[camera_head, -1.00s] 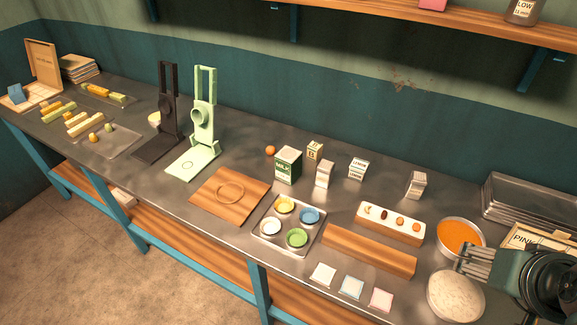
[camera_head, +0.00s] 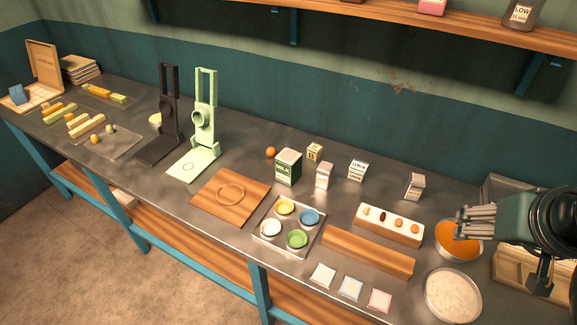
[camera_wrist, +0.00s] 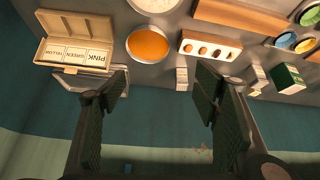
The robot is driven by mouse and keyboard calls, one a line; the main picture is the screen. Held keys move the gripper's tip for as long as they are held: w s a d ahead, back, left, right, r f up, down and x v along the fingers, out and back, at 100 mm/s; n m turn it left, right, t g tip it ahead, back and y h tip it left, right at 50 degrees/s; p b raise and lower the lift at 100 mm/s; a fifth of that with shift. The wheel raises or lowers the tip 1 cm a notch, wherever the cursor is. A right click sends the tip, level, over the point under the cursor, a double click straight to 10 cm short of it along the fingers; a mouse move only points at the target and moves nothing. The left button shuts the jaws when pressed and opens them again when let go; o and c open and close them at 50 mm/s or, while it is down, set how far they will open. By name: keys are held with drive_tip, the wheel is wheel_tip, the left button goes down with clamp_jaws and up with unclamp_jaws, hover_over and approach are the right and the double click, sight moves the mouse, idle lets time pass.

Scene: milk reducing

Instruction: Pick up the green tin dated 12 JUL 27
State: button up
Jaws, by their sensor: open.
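A green tin (camera_head: 288,168) with a pale top and pale lettering stands upright near the middle of the counter in the camera_head view. It also shows at the right edge of the camera_wrist view (camera_wrist: 288,79). Its date is too small to read. My gripper (camera_head: 460,222) is at the right, above the bowl of orange contents, well apart from the tin. In the camera_wrist view my gripper (camera_wrist: 162,82) is open, with nothing between its fingers.
Small pale cartons (camera_head: 324,175) stand close right of the tin, with a small labelled box (camera_head: 314,151) behind. A paint tray (camera_head: 262,250), an egg-like row block (camera_head: 375,231), an orange bowl (camera_head: 470,252) and a white bowl (camera_head: 453,295) lie in front and right. A shelf (camera_head: 400,20) overhangs.

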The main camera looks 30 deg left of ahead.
drive_tip(key=w+a+r+n+g+p, duration=0.1)
drive_tip(key=w+a+r+n+p, duration=0.2)
drive_tip(key=w+a, duration=0.4)
drive_tip(key=n+g+p, duration=0.5)
drive_tip(key=n+p, duration=0.5)
drive_tip(key=n, duration=0.2)
hover_over(290, 156)
wheel_tip(290, 156, down, 6)
wheel_tip(290, 156, down, 12)
drive_tip(key=shift+w+a+r, duration=0.1)
drive_tip(key=shift+f, duration=0.4)
drive_tip(key=shift+f, duration=0.1)
drive_tip(key=shift+f+b, duration=0.3)
drive_tip(key=shift+f, duration=0.9)
drive_tip(key=shift+f, duration=0.1)
